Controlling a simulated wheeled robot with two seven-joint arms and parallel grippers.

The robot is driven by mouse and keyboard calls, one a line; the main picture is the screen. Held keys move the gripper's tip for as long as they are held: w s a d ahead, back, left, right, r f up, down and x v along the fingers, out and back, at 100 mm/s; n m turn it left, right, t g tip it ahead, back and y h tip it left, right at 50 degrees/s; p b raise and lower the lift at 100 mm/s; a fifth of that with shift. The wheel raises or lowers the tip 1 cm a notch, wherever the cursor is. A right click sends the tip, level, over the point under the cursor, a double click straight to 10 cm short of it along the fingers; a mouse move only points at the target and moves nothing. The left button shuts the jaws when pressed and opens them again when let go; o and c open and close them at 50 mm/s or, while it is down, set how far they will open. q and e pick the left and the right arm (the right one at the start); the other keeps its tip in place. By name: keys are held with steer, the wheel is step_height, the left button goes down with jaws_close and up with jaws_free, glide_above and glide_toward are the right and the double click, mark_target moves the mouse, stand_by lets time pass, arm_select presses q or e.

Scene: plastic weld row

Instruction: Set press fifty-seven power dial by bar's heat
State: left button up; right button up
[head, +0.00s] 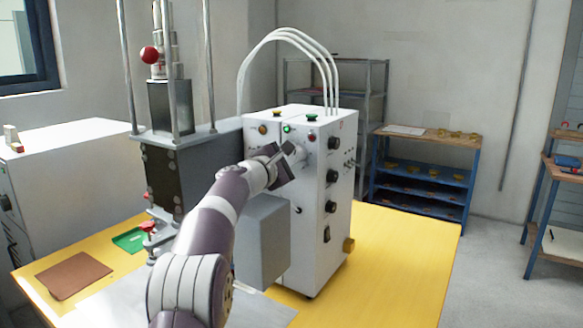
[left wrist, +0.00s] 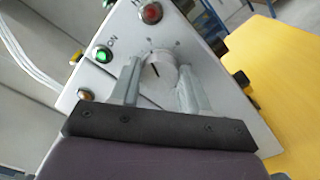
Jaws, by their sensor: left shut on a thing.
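The white control cabinet (head: 308,235) stands on the yellow table, with the press (head: 170,165) to its left. In the left wrist view a light grey-white round dial (left wrist: 160,74) with a dark pointer line sits on the cabinet's front panel. My left gripper (head: 290,158) reaches the upper front of the cabinet. Its two grey fingers are shut on the dial, one on each side. In the head view the gripper mostly hides the dial. The scale marks around it are too small to read. My right gripper is not in view.
A lit green lamp (left wrist: 103,53) marked ON and a red button (left wrist: 151,13) are close to the dial. Black knobs (head: 332,176) run down the cabinet's right side. A brown sheet (head: 74,275) and a green tray (head: 130,241) lie left. The table's right part is clear.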

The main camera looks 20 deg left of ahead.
arm_select(q)
steer(key=shift+f+m+b, duration=0.1)
steer(key=shift+m+b, duration=0.2)
steer(key=shift+m, duration=0.1)
steer(key=o, duration=1)
steer(key=shift+o, duration=0.2)
steer(key=shift+s, duration=0.25)
steer(key=s+b, duration=0.1)
steer(key=s, duration=0.3)
steer(key=s+a+b, duration=0.1)
steer(key=s+b, duration=0.1)
steer(key=s, duration=0.2)
steer(key=s+b, duration=0.1)
steer(key=s, duration=0.3)
steer(key=shift+s+a+b, duration=0.15)
steer(key=shift+a+b, duration=0.15)
